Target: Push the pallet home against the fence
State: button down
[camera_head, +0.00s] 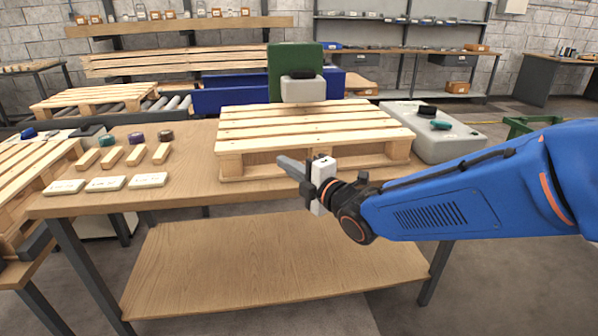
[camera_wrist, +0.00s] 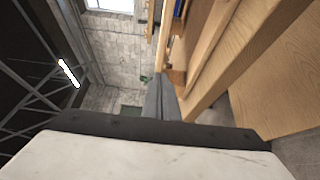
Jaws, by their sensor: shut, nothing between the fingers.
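The slatted wooden pallet (camera_head: 310,122) lies flat on the wooden table (camera_head: 175,190) in the head view. Its pale timber also shows at the right of the wrist view (camera_wrist: 205,75). My gripper (camera_head: 283,163) is shut and empty, in front of the pallet's near side and pointing left; its dark fingers also show in the wrist view (camera_wrist: 160,92). I cannot tell whether the fingers touch the pallet. Behind the pallet stand a green upright (camera_head: 288,58) with a light grey block (camera_head: 303,90) and a blue barrier (camera_head: 235,95). Which one is the fence is unclear, and the pallet hides its far edge.
Several wooden blocks (camera_head: 162,153), white labelled blocks (camera_head: 148,180) and small round caps (camera_head: 166,135) sit on the table's left. A light grey case (camera_head: 440,145) adjoins the pallet's right. Another pallet (camera_head: 95,97) lies on rollers at the back left.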

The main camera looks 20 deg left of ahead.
aim_at(281, 149)
jog(key=w+a, duration=0.1)
jog(key=w, duration=0.1)
jog(key=w+a, duration=0.1)
jog(key=w, duration=0.1)
jog(key=shift+a, duration=0.35)
jog(key=shift+w+a, duration=0.15)
jog(key=shift+w, duration=0.3)
jog(key=shift+w+a, duration=0.2)
jog(key=shift+w, duration=0.6)
